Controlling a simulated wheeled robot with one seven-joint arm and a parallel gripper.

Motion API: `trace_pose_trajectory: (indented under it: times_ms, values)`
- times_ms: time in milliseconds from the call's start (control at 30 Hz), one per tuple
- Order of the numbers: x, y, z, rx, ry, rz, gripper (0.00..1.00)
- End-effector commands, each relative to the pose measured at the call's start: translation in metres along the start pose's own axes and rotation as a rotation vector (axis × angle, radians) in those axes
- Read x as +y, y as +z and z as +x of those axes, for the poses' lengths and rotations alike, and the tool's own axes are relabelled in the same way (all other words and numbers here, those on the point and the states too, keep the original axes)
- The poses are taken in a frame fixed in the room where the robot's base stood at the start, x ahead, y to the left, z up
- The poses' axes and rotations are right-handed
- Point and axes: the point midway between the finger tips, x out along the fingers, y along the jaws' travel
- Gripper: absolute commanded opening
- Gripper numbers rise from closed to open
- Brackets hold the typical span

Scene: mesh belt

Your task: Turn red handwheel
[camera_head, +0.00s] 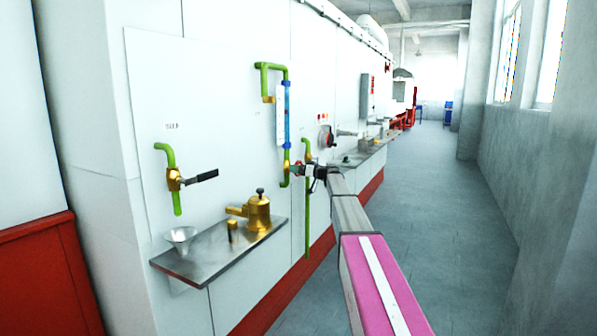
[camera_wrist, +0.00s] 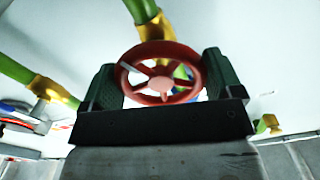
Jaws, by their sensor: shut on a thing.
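The red handwheel (camera_wrist: 160,55) shows in the wrist view as a spoked wheel in the upper middle, in front of green and brass pipework. My gripper (camera_wrist: 160,82) has one dark green finger on each side of the wheel, and the fingers are shut on its rim. In the head view my gripper (camera_head: 303,170) is at the wall pipes, at the end of my outstretched arm. The wheel is small there and mostly hidden by the gripper.
A green pipe with a blue-scaled gauge (camera_head: 287,115) rises just above my gripper. A black-handled valve (camera_head: 175,180) is on the wall to the left. A metal shelf (camera_head: 195,268) below holds a brass vessel (camera_head: 258,212) and a funnel (camera_head: 181,238). The corridor floor (camera_head: 440,220) at right is clear.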

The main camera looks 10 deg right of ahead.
Motion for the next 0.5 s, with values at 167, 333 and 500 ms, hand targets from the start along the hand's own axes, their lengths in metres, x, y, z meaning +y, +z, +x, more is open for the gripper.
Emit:
trace_pose_trajectory:
  times_ms: [167,333,500]
  values:
    - [-0.0007,0.0022,-0.0017,-0.004,0.0,-0.009,0.62]
    - [-0.0007,0.0023,-0.0017,-0.004,0.0,-0.009,0.62]
    - [-0.0008,0.0022,-0.0017,-0.004,0.0,-0.008,1.0]
